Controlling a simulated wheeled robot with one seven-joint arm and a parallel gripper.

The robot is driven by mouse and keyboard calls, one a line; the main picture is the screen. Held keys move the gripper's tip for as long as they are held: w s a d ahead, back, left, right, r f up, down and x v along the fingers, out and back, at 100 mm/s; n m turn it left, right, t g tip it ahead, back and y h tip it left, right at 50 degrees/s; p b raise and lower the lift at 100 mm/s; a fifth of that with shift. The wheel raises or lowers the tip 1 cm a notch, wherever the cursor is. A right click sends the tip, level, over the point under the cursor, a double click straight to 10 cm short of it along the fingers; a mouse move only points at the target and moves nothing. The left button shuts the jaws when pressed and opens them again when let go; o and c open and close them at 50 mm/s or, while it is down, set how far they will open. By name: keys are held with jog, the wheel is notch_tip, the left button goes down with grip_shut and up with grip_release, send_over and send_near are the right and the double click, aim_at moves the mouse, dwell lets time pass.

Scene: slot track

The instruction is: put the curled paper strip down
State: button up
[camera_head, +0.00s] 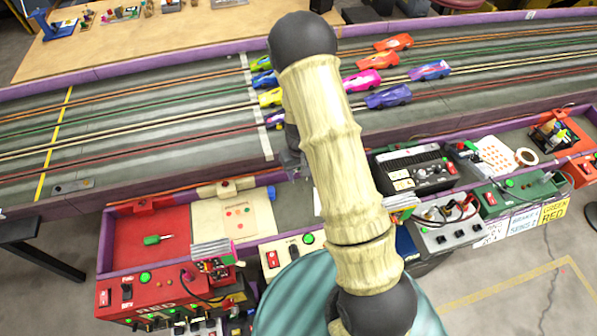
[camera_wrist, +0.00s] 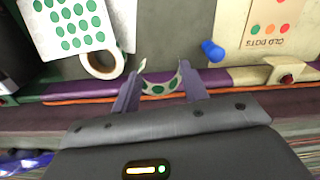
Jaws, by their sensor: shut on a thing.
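The curled paper strip (camera_wrist: 161,87) is whitish with green dots and bends in an arc in the wrist view. My gripper (camera_wrist: 158,78) is shut on it, with a purple-grey finger at each end of the strip. The strip is in front of a grey surface and a purple rail; I cannot tell whether it touches either. In the head view my arm covers most of the gripper, and I cannot make out the strip there.
In the head view, toy cars (camera_head: 362,80) stand on the track, and a red tray (camera_head: 125,240) holds a green screwdriver.

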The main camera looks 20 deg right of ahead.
jog(key=shift+r, duration=0.1)
jog(key=shift+m, duration=0.7)
jog(key=r+p, duration=0.5)
jog(key=p, duration=0.2)
jog(key=r+p, duration=0.6)
jog(key=p, duration=0.1)
jog(key=s+r+p, duration=0.1)
jog(key=r+p, duration=0.5)
jog(key=p, duration=0.2)
jog(key=shift+r, duration=0.25)
jog(key=shift+c, duration=0.4)
jog(key=shift+w, duration=0.1)
jog(key=shift+o, duration=0.4)
jog(key=shift+f, duration=0.1)
